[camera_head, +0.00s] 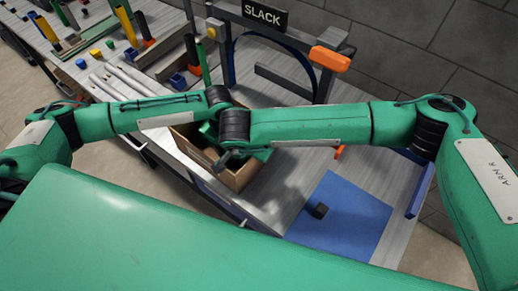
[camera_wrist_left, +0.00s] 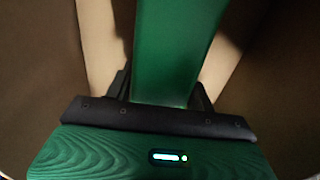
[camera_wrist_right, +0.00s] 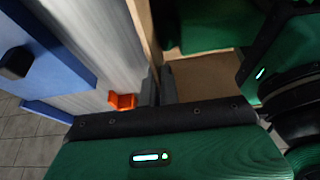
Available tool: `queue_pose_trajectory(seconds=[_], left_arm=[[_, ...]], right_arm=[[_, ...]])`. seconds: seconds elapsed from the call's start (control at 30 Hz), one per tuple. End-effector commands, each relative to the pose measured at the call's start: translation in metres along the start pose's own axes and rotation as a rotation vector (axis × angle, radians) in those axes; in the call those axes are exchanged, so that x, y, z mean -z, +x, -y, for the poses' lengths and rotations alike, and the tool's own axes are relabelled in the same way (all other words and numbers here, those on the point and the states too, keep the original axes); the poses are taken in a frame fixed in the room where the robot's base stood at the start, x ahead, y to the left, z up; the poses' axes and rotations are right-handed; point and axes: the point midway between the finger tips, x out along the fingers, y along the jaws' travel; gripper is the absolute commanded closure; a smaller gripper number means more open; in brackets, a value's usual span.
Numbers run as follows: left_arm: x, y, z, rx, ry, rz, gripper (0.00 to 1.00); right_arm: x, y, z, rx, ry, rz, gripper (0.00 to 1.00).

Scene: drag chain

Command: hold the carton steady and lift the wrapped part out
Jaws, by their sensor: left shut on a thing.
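The open cardboard carton (camera_head: 240,178) stands on the bench below my arms, partly hidden by them. In the left wrist view, a long green part (camera_wrist_left: 175,50), which I take for the wrapped part, lies between the fingers of my left gripper (camera_wrist_left: 160,92). That gripper is shut on it, with brown carton walls around. In the right wrist view, my right gripper (camera_wrist_right: 158,85) has its fingers close together at the carton's wall (camera_wrist_right: 145,30), apparently one on each side. I cannot tell whether they press on it. Green shows inside the carton (camera_wrist_right: 205,75).
A blue mat (camera_head: 350,215) with a small dark block (camera_head: 319,211) lies right of the carton. A frame with a SLACK sign (camera_head: 264,13) and an orange piece (camera_head: 330,58) stands behind. Grey tubes and several small parts crowd the bench at the back left.

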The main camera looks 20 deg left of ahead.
Motion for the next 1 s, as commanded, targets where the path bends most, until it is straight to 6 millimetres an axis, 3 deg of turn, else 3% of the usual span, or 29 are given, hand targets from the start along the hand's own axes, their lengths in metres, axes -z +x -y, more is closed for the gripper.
queue_pose_trajectory(seconds=[0.53,1.0], left_arm=[[0.000,-0.003,-0.001,-0.002,0.000,0.000,0.80],[0.000,-0.039,-0.001,-0.003,0.000,0.001,0.80]], right_arm=[[0.000,-0.001,0.000,0.001,0.000,0.000,1.00],[0.000,0.000,0.000,0.000,0.001,0.000,1.00]])
